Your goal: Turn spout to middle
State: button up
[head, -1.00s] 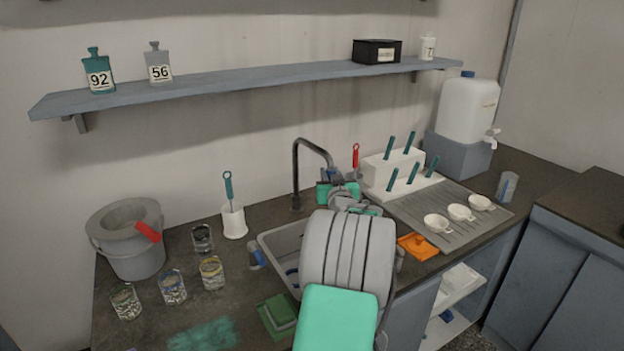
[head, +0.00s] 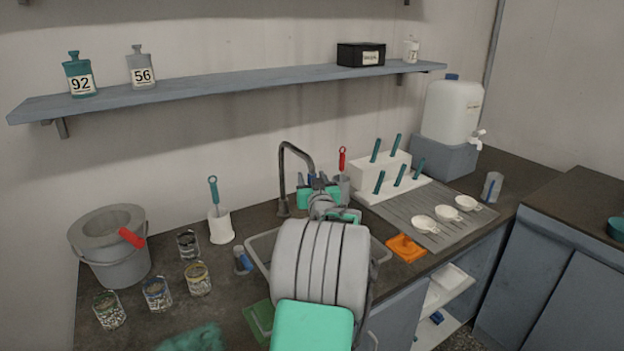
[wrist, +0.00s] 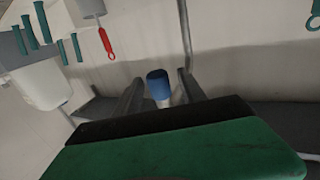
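The spout (head: 282,180) is a thin dark pipe that rises behind the sink (head: 262,246) and bends over to the right. Its end comes down at my gripper (head: 313,181), which is raised over the back of the sink. In the wrist view, a blue-ended piece with a pale body (wrist: 158,84) shows between the two grey fingers of my gripper (wrist: 160,92); it appears to be the spout's end. The fingers stand apart with gaps beside it. The upright pipe of the spout also shows there (wrist: 184,35). My arm hides much of the sink.
A red-handled brush (head: 342,160) in a holder and a white peg rack (head: 372,188) stand close right of my gripper. A white cup (head: 221,228), several jars and a grey bucket (head: 110,255) stand to the left. A shelf (head: 220,85) runs above.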

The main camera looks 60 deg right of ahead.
jog(key=b+v, duration=0.1)
jog(key=v, duration=0.7)
